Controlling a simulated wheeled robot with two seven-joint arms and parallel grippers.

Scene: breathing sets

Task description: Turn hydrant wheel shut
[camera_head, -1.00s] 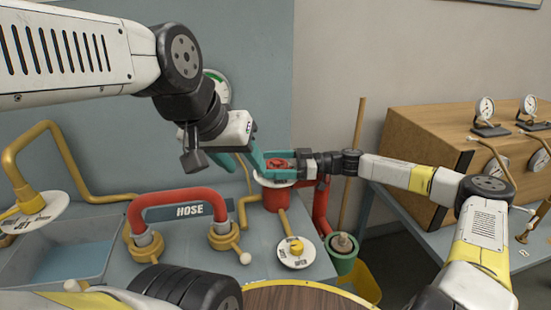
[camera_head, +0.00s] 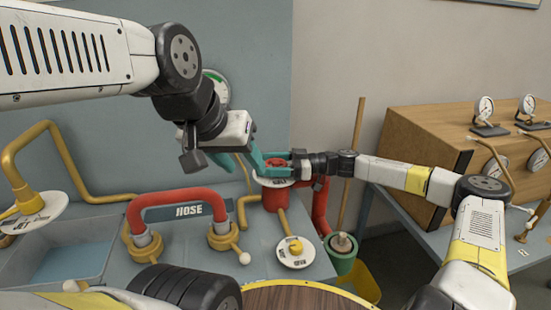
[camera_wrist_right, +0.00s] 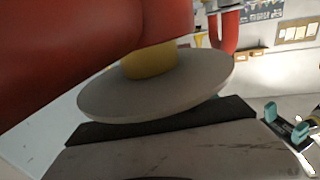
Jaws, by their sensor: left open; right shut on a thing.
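The red hydrant wheel (camera_head: 276,162) sits on top of the red hydrant (camera_head: 281,200), above a pale round dial plate (camera_head: 268,181). My right gripper (camera_head: 279,163) reaches in from the right and is shut on the wheel; its fingers partly hide it. In the right wrist view, a large red part (camera_wrist_right: 80,50), a yellow stem (camera_wrist_right: 149,62) and a pale disc (camera_wrist_right: 155,88) fill the picture close up. My left gripper (camera_head: 243,162) is open and empty, just left of the wheel, its teal fingers close to the right gripper's fingers. I cannot tell whether they touch.
A red hose pipe (camera_head: 175,197) arches between yellow fittings at the HOSE label (camera_head: 188,210). A small yellow knob on a dial (camera_head: 295,250) stands in front of the hydrant. A wooden box (camera_head: 420,140) with gauges stands far right.

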